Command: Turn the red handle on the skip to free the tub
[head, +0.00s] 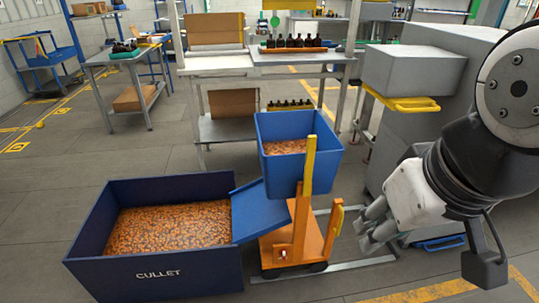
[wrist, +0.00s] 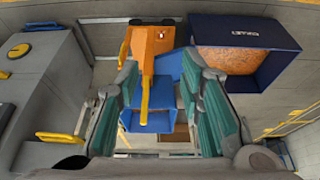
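The skip is an orange wheeled frame (head: 300,235) with a tall yellow bar (head: 309,165) and a blue tub (head: 325,155) of amber pieces. The tub sits upright at the top. A small red handle (head: 283,254) shows low on the orange body. In the wrist view, the orange body (wrist: 140,45) is beyond my fingertips, and a small red and white spot there may be the handle. My gripper (head: 370,228) is open and empty, to the right of the skip and apart from it. It also shows in the wrist view (wrist: 158,70), fingers spread.
A dark blue cullet bin (head: 160,281) full of amber pieces stands left of the skip, with a blue chute (head: 258,212) between. A grey machine (head: 410,75) is behind my arm. Floor in front is clear.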

